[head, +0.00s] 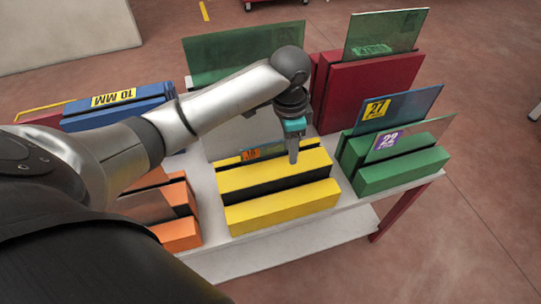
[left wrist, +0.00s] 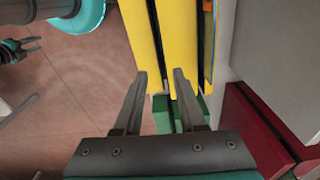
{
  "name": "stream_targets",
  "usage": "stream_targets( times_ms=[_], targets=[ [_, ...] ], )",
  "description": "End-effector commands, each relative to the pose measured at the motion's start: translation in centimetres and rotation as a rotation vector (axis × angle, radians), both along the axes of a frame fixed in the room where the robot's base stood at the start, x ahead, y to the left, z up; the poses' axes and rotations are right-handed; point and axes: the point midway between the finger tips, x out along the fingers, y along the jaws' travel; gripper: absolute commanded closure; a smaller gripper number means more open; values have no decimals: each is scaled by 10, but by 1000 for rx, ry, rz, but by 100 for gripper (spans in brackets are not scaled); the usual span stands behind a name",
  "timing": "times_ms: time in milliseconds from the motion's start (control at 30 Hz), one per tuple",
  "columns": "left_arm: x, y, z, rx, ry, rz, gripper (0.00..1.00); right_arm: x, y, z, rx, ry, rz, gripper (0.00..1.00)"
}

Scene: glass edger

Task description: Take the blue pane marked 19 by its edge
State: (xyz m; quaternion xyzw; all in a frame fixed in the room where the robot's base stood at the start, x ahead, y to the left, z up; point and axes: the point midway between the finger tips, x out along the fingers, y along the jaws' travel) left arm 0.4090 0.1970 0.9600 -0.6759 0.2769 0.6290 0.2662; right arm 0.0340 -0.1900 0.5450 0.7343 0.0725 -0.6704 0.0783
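A pane (head: 275,150) with an orange label that seems to read 19 stands low in the rear slot of the yellow rack (head: 280,207); its tint is hard to tell. My left gripper (head: 293,158) points down over the rack, close to the pane's right part in the head view. In the left wrist view, the left gripper (left wrist: 160,76) is open and empty, its fingertips over the yellow rack (left wrist: 142,35). A thin blue and orange edge (left wrist: 209,70), likely the pane, lies right of the fingers. My right gripper (left wrist: 32,44) shows small at upper left, fingers apart.
A green rack (head: 400,175) holds panes marked 27 (head: 395,108) and 22 (head: 408,139) at right. A red rack (head: 370,90) and a large green pane (head: 235,55) stand behind. Blue (head: 118,112) and orange (head: 180,232) racks are at left. All share a pale table (head: 300,225).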

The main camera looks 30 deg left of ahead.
Motion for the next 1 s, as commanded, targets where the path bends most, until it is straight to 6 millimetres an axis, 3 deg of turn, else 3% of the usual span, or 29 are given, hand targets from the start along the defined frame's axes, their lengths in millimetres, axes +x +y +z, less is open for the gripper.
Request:
stream_targets(
  times_ms=[33,200,433,567,800,1000],
  targets=[
    [11,16,14,20,4,13,60,0,0,0,0,0,0,58],
    [30,53,51,39,38,49,60,0,0,0,0,-1,0,58],
    [37,75,73,38,58,82,60,1,1,0,1,-1,1,58],
    [37,75,58,38,63,83,60,1,1,-4,1,-1,1,58],
    [37,76,6,38,63,84,60,1,1,-15,1,-1,2,58],
    [38,75,-21,37,59,82,60,1,1,-20,2,-1,2,58]
  ],
)
